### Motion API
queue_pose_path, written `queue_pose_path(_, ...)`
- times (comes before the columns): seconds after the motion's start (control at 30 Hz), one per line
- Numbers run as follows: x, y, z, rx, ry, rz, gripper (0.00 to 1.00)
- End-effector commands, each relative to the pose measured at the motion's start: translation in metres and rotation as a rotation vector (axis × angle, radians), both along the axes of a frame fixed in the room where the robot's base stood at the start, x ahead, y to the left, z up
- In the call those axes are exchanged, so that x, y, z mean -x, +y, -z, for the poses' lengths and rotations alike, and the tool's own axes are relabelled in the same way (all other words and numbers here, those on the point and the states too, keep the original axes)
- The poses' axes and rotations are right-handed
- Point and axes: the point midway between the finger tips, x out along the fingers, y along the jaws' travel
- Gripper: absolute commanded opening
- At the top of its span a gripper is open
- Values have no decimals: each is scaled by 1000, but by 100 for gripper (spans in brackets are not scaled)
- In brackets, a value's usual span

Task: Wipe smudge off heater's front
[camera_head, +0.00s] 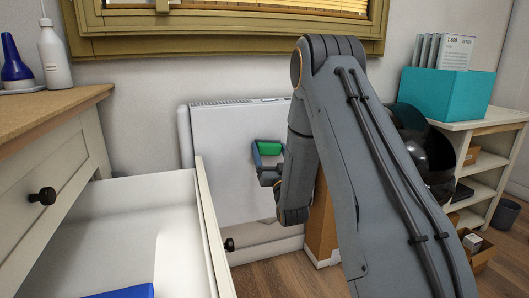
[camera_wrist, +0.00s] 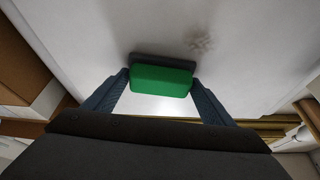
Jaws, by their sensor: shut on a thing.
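The white heater (camera_head: 215,150) stands against the wall below the window, and its flat front fills much of the wrist view (camera_wrist: 255,75). A grey-brown smudge (camera_wrist: 200,42) marks that front, just beyond the upper right of the held block in the wrist view. My gripper (camera_head: 268,160) is shut on a green block (camera_head: 269,148) with a dark grey pad. The block also shows between both fingers in the wrist view (camera_wrist: 162,80), its pad toward the heater. I cannot tell whether the pad touches the surface. My arm hides the heater's right part in the head view.
An open white drawer (camera_head: 110,235) with a blue item (camera_head: 125,292) inside juts out at left, close to the heater. A wooden-topped cabinet (camera_head: 45,120) carries bottles. A shelf unit (camera_head: 485,170) with a teal box (camera_head: 448,95) stands at right.

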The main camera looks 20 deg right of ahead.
Motion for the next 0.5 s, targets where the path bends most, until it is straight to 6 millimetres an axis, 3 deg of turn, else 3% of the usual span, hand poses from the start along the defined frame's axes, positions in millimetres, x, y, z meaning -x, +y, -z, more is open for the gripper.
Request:
queue_pose_path(0.17,0,-5,0,0,0,-1,53)
queue_pose_path(0.5,-2,-32,0,0,-1,2,53)
